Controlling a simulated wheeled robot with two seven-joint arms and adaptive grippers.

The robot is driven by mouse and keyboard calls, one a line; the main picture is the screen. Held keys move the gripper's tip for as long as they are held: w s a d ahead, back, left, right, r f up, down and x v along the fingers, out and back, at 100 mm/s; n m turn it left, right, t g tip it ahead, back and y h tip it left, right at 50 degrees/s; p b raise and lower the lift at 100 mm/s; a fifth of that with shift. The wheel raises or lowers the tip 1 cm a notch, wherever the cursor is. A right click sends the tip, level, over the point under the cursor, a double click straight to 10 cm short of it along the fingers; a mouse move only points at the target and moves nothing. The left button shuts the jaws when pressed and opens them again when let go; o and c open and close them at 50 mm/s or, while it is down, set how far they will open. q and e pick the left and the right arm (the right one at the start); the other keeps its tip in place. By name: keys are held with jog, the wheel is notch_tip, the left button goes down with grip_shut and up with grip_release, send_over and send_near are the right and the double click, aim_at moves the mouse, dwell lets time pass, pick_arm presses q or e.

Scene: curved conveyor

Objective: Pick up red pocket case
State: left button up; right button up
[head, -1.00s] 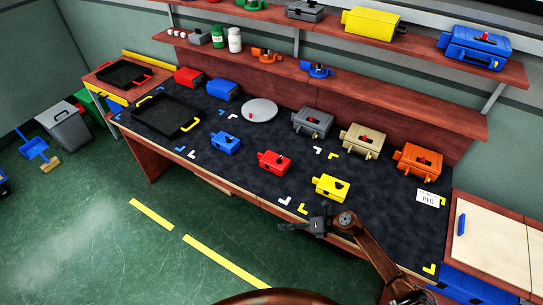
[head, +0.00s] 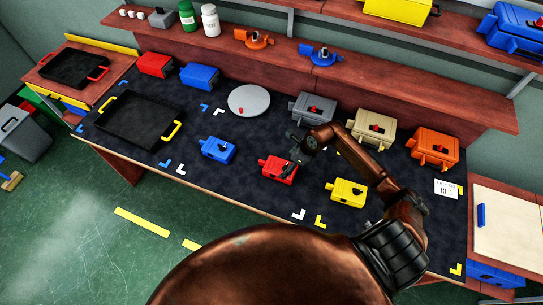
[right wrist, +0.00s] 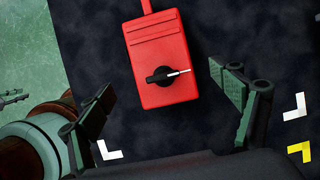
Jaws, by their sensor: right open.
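The red pocket case (head: 275,170) lies on the dark mat near the table's front, between a blue and a yellow case of like shape. In the right wrist view the red pocket case (right wrist: 158,50) shows slots, a black knob with a white mark and a strap at its far end.
The blue case (head: 218,149) and yellow case (head: 345,193) flank it. Grey (head: 311,108), tan (head: 371,127) and orange (head: 433,147) cases stand behind. A round grey plate (head: 249,100), black tray (head: 118,113) and another red box (head: 155,65) are further left.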

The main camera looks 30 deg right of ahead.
aim_at(280, 167)
jog(key=shift+w+a+f, duration=0.1)
jog(key=shift+w+f, duration=0.1)
jog(key=shift+w, duration=0.1)
jog(key=x, duration=0.3)
jog(key=shift+w+a, duration=0.1)
jog(key=shift+a, duration=0.1)
jog(key=x, duration=0.2)
jog(key=shift+w+a+f+p, duration=0.1)
jog(key=shift+w+f+p, duration=0.15)
jog(key=shift+p, duration=0.05)
jog(key=shift+w+a+f, duration=0.1)
jog(key=shift+w+f, duration=0.05)
jog(key=shift+f, duration=0.45)
jog(key=c, duration=1.3)
pick_arm(q)
jog(key=shift+s+r, duration=0.25)
jog(key=shift+s, duration=0.95)
pick_arm(e)
jog(key=shift+c, duration=0.3)
